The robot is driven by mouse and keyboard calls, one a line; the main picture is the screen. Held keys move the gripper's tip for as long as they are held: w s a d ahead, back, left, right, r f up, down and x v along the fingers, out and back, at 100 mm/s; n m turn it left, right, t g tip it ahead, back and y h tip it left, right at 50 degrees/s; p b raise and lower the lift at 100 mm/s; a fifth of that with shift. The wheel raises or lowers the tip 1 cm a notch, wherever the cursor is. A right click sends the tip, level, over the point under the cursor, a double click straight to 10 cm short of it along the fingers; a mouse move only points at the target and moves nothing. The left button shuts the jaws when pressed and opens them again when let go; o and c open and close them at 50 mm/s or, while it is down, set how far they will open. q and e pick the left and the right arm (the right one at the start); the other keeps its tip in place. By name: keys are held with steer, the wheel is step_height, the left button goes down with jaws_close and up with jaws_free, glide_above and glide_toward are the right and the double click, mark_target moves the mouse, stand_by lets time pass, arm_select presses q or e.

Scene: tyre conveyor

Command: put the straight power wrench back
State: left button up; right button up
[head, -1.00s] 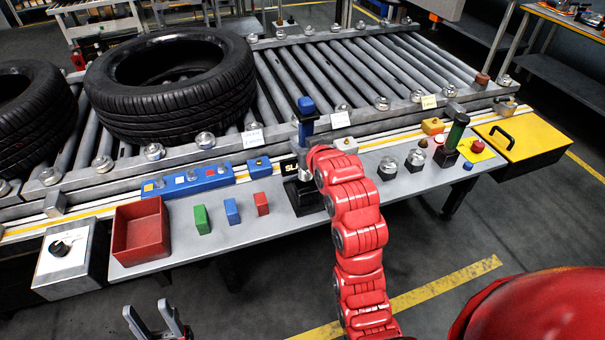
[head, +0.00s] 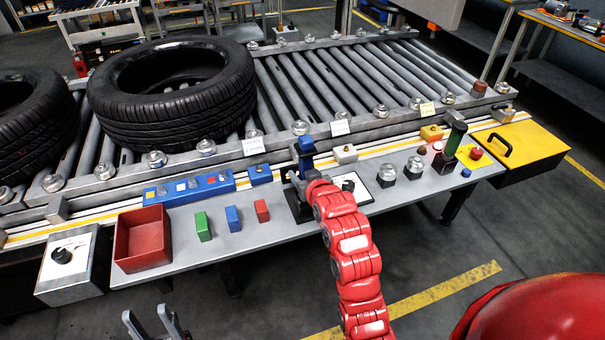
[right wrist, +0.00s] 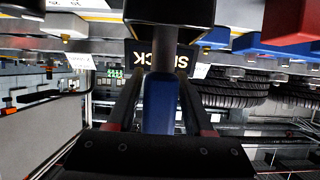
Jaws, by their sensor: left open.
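The straight power wrench, blue with a dark lower end, stands upright in the head view (head: 305,146), its lower part at the black holder (head: 299,208) on the grey bench. My right gripper (head: 302,180) is at its handle. In the right wrist view the blue handle (right wrist: 160,105) runs between the two fingers, which look closed on its sides; the dark block of the holder (right wrist: 170,12) is at the top. How deep the wrench sits is hidden. My left gripper (head: 146,318) is open and empty at the bottom edge, away from the bench.
A red bin (head: 142,240), green (head: 203,226), blue and red blocks stand left of the holder. A blue button strip (head: 188,188) lies behind them. A green-handled tool (head: 456,135) and a yellow case (head: 522,150) are at the right. Tyres (head: 172,92) lie on the roller conveyor.

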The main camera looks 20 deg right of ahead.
steer(key=shift+o, duration=0.8)
steer(key=shift+r, duration=0.1)
steer(key=shift+s, duration=0.35)
steer(key=p+v, duration=0.9)
steer(key=v, duration=0.2)
steer(key=shift+r, duration=0.2)
steer(key=shift+s, duration=0.1)
